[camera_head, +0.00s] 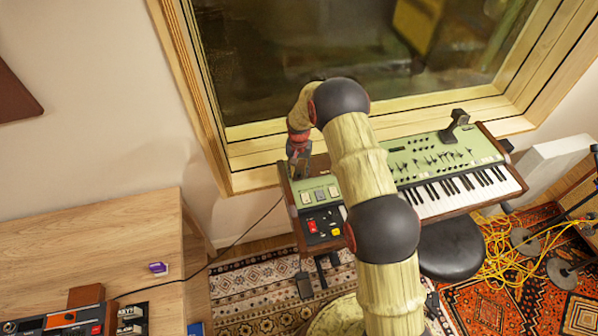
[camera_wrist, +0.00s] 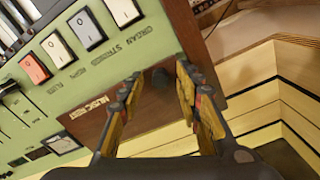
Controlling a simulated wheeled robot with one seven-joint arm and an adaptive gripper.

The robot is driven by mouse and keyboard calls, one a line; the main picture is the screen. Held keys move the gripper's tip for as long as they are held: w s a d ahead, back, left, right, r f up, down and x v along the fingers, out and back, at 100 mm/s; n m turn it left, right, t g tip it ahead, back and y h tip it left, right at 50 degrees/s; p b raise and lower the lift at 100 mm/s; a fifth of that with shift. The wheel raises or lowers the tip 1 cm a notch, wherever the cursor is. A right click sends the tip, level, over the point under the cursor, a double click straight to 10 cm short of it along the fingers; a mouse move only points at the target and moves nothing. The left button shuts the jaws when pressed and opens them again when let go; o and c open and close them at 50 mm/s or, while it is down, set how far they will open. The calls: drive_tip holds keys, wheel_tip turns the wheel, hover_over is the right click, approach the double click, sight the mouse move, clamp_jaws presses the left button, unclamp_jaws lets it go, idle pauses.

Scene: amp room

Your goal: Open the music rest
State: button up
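The green keyboard instrument (camera_head: 430,158) stands below the window, with its wooden end panel on the left. In the head view my gripper (camera_head: 298,165) is at the instrument's left end. My arm hides the middle of the instrument; no raised music rest can be made out.
Rocker switches (camera_wrist: 75,45) line the green panel beside the wood. The window frame (camera_head: 250,150) is close behind my gripper. A wooden desk (camera_head: 110,235) is to the left, a black stool (camera_head: 450,250) in front, and yellow cables (camera_head: 515,255) lie on the right.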

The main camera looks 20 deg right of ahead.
clamp_jaws()
idle(0.5)
idle(0.4)
